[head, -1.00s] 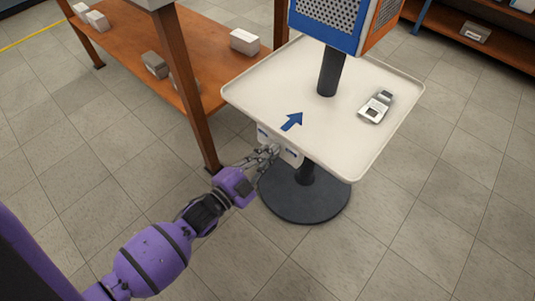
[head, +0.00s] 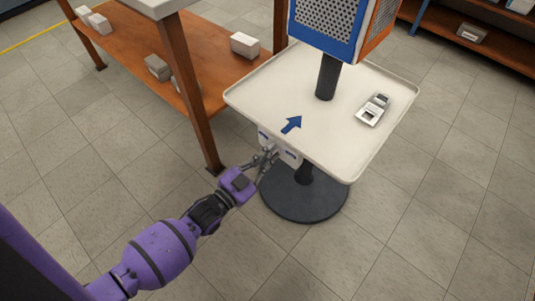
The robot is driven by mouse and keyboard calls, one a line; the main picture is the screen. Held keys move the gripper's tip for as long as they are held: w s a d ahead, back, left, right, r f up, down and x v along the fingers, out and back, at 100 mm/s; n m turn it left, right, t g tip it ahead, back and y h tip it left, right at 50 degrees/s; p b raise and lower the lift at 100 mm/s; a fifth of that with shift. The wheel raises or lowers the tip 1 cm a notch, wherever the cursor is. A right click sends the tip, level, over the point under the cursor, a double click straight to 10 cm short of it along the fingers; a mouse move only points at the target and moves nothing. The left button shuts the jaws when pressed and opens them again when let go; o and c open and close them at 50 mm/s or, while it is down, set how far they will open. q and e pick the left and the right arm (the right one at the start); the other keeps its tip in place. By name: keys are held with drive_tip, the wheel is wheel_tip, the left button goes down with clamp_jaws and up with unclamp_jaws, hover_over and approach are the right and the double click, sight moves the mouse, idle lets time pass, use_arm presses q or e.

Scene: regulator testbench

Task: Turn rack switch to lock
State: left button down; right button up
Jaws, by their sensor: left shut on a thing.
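A white panel (head: 291,158) with dark blue marks hangs at the front edge of the white tray (head: 330,165) of a stand. The rack switch is on this panel. It is small and largely hidden behind the fingers, so I cannot tell which way it points. My left gripper (head: 270,153) reaches the panel's front from the lower left, with its fingertips shut on the switch. My right gripper is not in view.
A black post (head: 327,78) carries a blue and orange box (head: 327,25). A brown shelf rack (head: 187,90) stands close on the left. Floor at lower right is clear.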

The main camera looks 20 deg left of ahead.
use_arm(q)
drive_tip(key=n+p, duration=0.1)
drive_tip(key=n, duration=0.2)
drive_tip(key=shift+n, duration=0.3)
drive_tip(key=n, duration=0.3)
drive_tip(key=shift+n+p, duration=0.3)
drive_tip(key=shift+p, duration=0.1)
drive_tip(key=n, duration=0.2)
drive_tip(key=shift+n, duration=1.7)
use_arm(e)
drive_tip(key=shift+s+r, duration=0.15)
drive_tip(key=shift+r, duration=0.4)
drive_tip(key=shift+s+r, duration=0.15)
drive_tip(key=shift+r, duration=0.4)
use_arm(q)
drive_tip(key=c, duration=1.8)
unclamp_jaws()
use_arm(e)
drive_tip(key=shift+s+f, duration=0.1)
